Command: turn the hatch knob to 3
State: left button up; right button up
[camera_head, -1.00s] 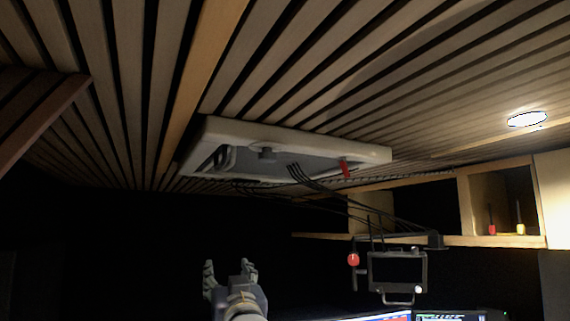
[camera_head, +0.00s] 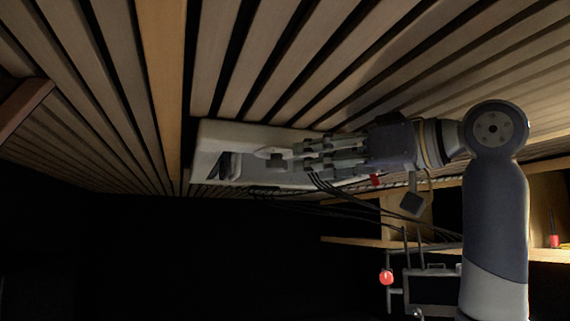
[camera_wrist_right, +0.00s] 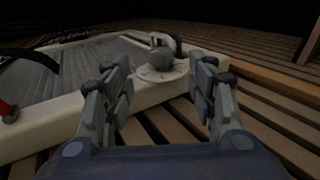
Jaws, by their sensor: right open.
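The hatch (camera_head: 215,135) is a pale frame set in the slatted ceiling. Its grey knob (camera_head: 276,157) sits on the frame in the head view. In the right wrist view the knob (camera_wrist_right: 160,60) stands on a round pale dial, beyond and between the fingers. The dial's marks are too small to read. My right gripper (camera_head: 302,156) is open and points left at the knob, a short way from it. It also shows in the right wrist view (camera_wrist_right: 164,80), with a finger on each side and nothing between the tips. My left gripper is not in view.
Wooden slats surround the hatch closely. Black cables (camera_head: 325,188) hang below it. A red tab (camera_head: 376,180) is at its right end. A rack with a red ball (camera_head: 386,277) hangs lower, near wooden shelves (camera_head: 360,241). The dark area lower left looks clear.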

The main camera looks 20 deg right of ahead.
aim_at(285, 167)
jog(key=p+x, duration=0.4)
jog(key=x, duration=0.4)
jog(key=shift+w+a+r, duration=0.1)
jog(key=shift+w+a, duration=0.05)
jog(key=shift+w, duration=0.25)
jog(key=shift+w+a, duration=0.2)
jog(key=shift+a, duration=0.05)
jog(key=shift+c, duration=0.4)
jog(key=c, duration=1)
